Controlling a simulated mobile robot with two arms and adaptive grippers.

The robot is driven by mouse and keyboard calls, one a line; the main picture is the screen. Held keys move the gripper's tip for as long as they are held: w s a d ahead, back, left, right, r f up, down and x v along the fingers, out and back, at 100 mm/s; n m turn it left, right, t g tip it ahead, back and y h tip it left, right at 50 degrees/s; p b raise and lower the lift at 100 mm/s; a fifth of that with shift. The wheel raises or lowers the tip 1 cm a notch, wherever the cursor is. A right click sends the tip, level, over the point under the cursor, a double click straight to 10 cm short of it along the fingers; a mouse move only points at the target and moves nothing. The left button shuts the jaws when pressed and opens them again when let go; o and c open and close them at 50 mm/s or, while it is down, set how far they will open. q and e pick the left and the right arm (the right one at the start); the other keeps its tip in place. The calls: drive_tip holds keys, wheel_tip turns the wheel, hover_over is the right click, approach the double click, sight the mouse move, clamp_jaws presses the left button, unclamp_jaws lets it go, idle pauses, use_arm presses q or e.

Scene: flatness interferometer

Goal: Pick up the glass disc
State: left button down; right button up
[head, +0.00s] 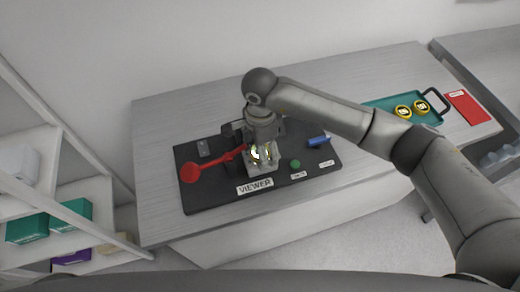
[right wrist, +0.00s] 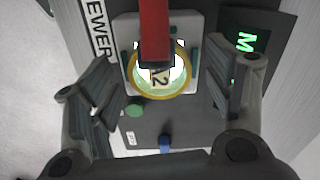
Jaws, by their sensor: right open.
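The glass disc (right wrist: 176,86) has a gold rim and a tag with a "2". It lies on a lit, pale square stage (right wrist: 132,32) of the viewer, and a red lever (right wrist: 154,30) covers its upper part in the right wrist view. My right gripper (right wrist: 165,82) is open, with its fingers apart on the left and right of the disc, not visibly touching it. In the head view my right gripper (head: 262,155) points down over the viewer and mostly hides the disc. My left gripper is not in view.
The viewer's black base (head: 215,197) carries the red lever (head: 208,168), a green knob (head: 295,163) and a blue part (head: 319,141). A teal tray (head: 434,118) with two gold-rimmed discs (head: 403,111) stands right, beside a red card (head: 467,107). Shelves (head: 30,140) stand left.

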drive_tip(key=shift+c, duration=0.3)
drive_tip(key=c, duration=1.1)
